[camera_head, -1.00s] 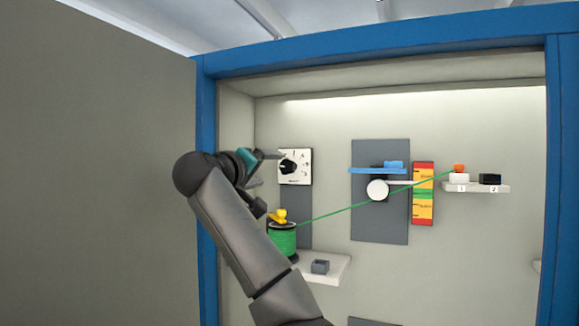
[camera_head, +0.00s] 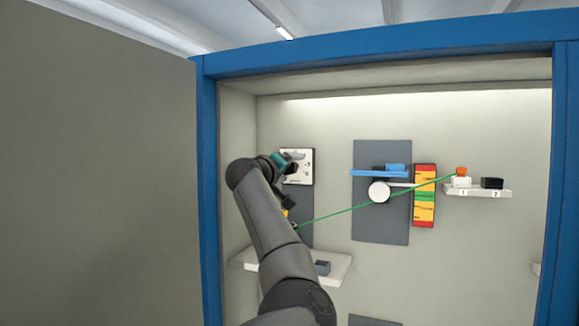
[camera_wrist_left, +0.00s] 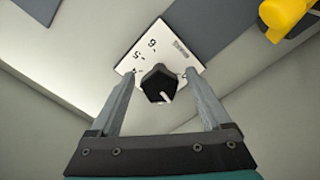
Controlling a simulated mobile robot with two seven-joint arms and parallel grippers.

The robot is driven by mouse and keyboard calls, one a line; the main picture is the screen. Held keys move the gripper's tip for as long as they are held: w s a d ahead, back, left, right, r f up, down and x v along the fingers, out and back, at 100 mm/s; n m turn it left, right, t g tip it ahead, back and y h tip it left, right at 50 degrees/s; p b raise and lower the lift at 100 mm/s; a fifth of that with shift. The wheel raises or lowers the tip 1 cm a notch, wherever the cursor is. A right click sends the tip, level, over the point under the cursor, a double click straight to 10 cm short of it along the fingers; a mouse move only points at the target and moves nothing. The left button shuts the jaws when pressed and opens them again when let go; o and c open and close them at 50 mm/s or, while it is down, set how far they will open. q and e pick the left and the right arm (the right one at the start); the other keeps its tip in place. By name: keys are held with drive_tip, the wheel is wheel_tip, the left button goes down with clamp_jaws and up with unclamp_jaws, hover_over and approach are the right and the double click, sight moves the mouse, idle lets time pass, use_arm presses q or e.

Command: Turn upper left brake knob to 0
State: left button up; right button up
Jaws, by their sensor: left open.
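The brake knob (camera_wrist_left: 156,82) is black with a white pointer line and sits on a white dial plate (camera_wrist_left: 150,46) with numbers, 5 and 6 among them. In the head view the dial plate (camera_head: 304,178) is on the cabinet's back wall at upper left, and my arm hides the knob. My left gripper (camera_head: 297,158) is in front of the plate. In the left wrist view my left gripper (camera_wrist_left: 160,76) is open, one finger on each side of the knob, with gaps visible. The pointer line points toward the lower right of that view. My right gripper is not in view.
A yellow part (camera_wrist_left: 287,17) lies close by at upper right in the wrist view. A shelf (camera_head: 340,268) is below. The blue cabinet frame (camera_head: 208,200) is at left.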

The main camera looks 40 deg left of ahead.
use_arm(q)
drive_tip(key=shift+w, duration=0.15)
drive_tip(key=shift+c, duration=0.2)
clamp_jaws()
idle(0.5)
